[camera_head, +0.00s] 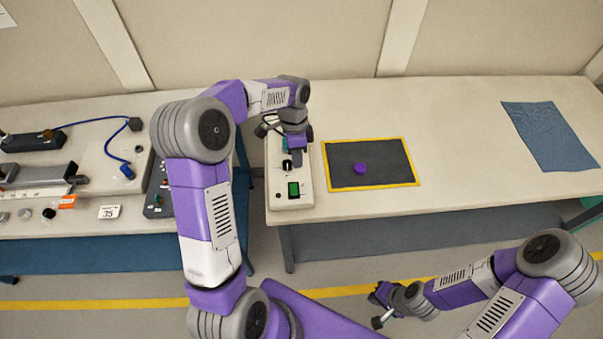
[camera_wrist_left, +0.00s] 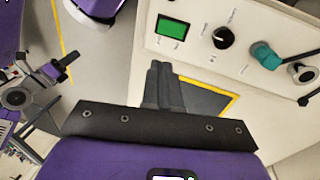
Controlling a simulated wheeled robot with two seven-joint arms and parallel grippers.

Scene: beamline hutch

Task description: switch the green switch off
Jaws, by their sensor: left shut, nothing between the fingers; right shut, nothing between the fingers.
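A white control box (camera_head: 306,190) stands at the left end of the right-hand table. On its face is a bright green rectangle in a black frame (camera_head: 294,189), clear in the left wrist view (camera_wrist_left: 172,27). I cannot tell its on or off position. Beside it are a black knob (camera_wrist_left: 222,37), a teal knob (camera_wrist_left: 265,55) and a round metal-rimmed part (camera_wrist_left: 302,73). My left gripper (camera_head: 297,161) is shut and empty, over the box near the black knob; its closed fingers (camera_wrist_left: 160,72) show below the green rectangle. My right gripper (camera_head: 376,306) is shut and empty, low at the front.
A blue cloth (camera_head: 550,135) lies at far right. The left table holds a grey control box (camera_head: 158,190) and a blue cable (camera_head: 108,140).

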